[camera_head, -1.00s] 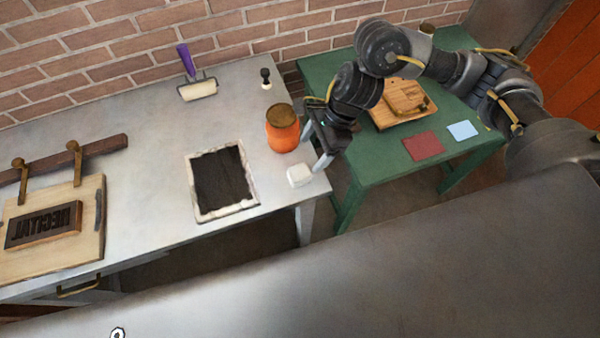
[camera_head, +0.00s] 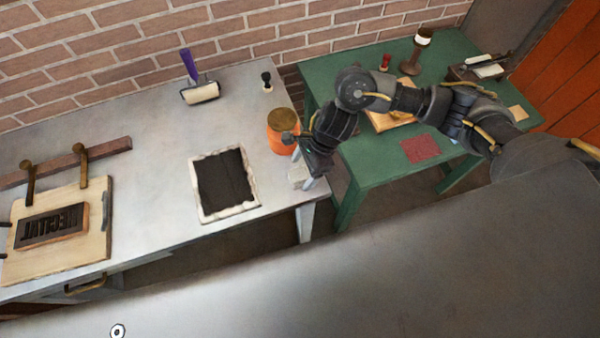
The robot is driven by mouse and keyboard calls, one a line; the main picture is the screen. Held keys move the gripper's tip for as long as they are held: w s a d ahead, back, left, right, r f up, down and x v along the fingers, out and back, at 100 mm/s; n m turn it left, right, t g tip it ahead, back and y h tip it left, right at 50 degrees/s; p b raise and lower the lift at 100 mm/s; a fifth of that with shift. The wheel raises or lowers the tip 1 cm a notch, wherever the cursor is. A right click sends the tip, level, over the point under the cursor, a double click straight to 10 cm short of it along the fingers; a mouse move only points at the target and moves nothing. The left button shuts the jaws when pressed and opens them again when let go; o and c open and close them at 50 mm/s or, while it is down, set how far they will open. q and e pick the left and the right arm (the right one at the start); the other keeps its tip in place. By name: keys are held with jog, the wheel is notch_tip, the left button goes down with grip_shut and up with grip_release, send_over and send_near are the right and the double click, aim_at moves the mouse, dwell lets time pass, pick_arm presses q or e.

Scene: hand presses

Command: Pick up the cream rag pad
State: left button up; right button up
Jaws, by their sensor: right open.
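The cream rag pad (camera_head: 297,178) is a small pale block near the right front corner of the grey metal table, just in front of the orange jar. My right gripper (camera_head: 304,171) is open, with its fingers pointing down at the pad, and it covers part of it. I cannot tell whether the fingers touch the pad. My left gripper is out of view.
The orange jar (camera_head: 283,137) stands close behind the gripper. A black ink slab (camera_head: 224,185) with a pale border lies to the left. A green table (camera_head: 364,178) with a red card (camera_head: 420,149) stands to the right, beyond a gap.

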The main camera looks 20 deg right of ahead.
aim_at(300, 173)
jog(key=shift+x, duration=1.3)
jog(key=c, duration=1)
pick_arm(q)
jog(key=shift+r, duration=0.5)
pick_arm(e)
jog(key=shift+c, duration=0.4)
jog(key=shift+r, duration=0.15)
